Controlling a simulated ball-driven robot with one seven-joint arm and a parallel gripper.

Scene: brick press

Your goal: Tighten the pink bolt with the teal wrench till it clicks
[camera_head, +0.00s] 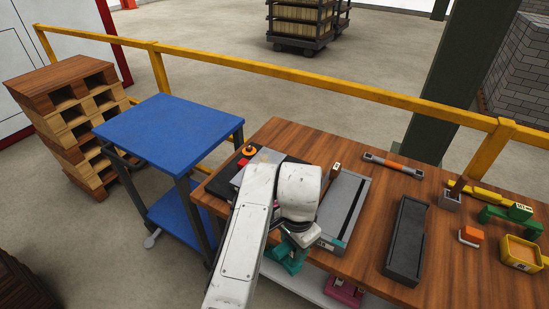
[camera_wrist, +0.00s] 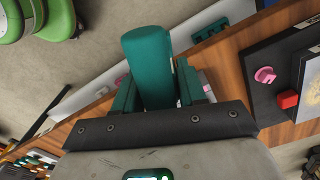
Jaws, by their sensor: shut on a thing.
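My gripper (camera_wrist: 156,88) is shut on the teal wrench (camera_wrist: 148,55), seen in the wrist view as a thick teal bar between the fingers. The wrench's far end and jaw cannot be made out. In the head view my arm covers this area, and I cannot pick out the pink bolt there. Teal parts (camera_head: 285,254) show below my wrist at the table's front edge; I cannot tell which belong to the wrench.
A red block (camera_wrist: 288,100) sits close to the pink piece. The wooden table (camera_head: 360,258) carries a grey channel (camera_head: 345,205), a dark tray (camera_head: 406,240) and a yellow bin (camera_head: 521,252). A magenta piece (camera_head: 343,291) is at the front edge. A blue cart (camera_head: 170,130) stands left.

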